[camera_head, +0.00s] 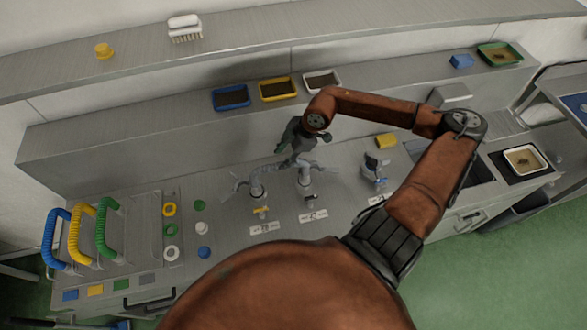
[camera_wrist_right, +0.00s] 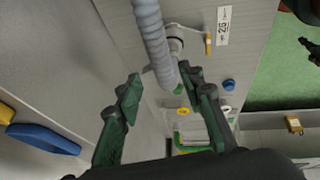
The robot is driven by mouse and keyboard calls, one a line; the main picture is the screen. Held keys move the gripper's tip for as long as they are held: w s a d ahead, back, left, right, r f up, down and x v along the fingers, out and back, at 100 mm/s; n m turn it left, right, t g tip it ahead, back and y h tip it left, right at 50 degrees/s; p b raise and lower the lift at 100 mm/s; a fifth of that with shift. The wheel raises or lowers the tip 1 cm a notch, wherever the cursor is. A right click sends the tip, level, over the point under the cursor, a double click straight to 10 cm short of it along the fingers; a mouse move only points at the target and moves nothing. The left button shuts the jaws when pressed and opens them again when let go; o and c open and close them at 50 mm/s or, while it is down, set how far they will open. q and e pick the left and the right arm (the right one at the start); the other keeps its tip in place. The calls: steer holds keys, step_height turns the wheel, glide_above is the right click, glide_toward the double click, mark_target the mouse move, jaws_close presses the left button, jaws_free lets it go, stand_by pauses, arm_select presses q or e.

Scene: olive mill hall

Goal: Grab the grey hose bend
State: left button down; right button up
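The grey hose bend (camera_head: 283,164) is a ribbed arch over two silvery fittings on the steel worktop in the head view. In the right wrist view its ribbed length (camera_wrist_right: 152,35) runs down from the top edge to between my fingertips. My right gripper (camera_head: 292,152) is over the bend from behind; its dark green fingers (camera_wrist_right: 160,86) stand apart in the wrist view. The right finger overlaps the hose's edge there; I cannot tell whether it touches. My left gripper is not in view.
Blue, yellow and green hose bends (camera_head: 108,217) stand in a rack at left. Rings and caps lie beside them. A fitting with a blue handle (camera_head: 374,170) stands right of the bend. Trays (camera_head: 278,89) line the raised ledge behind. My right arm covers part of the worktop.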

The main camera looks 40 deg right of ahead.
steer(key=shift+o, duration=0.7)
steer(key=shift+d, duration=0.2)
steer(key=f, duration=0.2)
steer(key=f+p, duration=0.1)
steer(key=shift+w+a, duration=0.1)
steer(key=shift+w, duration=0.15)
step_height(320, 180, down, 2)
steer(key=shift+w+f+p, duration=0.15)
steer(key=shift+p, duration=0.5)
steer(key=shift+x, duration=1.15)
steer(key=c, duration=0.6)
jaws_close()
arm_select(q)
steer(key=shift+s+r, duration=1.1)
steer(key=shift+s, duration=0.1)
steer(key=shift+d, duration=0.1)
